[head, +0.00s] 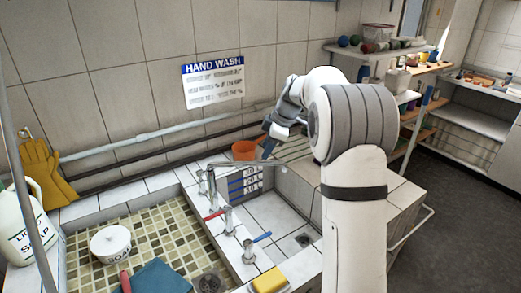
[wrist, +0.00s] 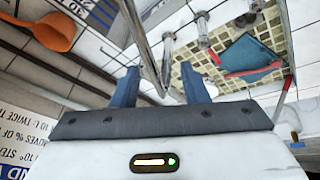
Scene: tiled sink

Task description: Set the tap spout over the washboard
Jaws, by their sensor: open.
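The metal tap (head: 211,185) stands on the divider between the two basins. Its thin spout (head: 245,164) points right, over the right basin, towards my gripper (head: 268,146). A pale ribbed surface (head: 294,149), which looks like the washboard, lies behind the right basin, partly hidden by my arm. In the wrist view my gripper (wrist: 162,72) is open, with its two blue-grey fingers apart. The spout (wrist: 145,45) runs between the fingers in that picture; I cannot tell if it touches either. The washboard is not clear in the wrist view.
The left basin (head: 150,233) holds a white soap pot (head: 110,242) and a blue cloth (head: 160,278). An orange vessel (head: 244,150) stands behind the spout. Pipes (head: 160,150) run along the wall.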

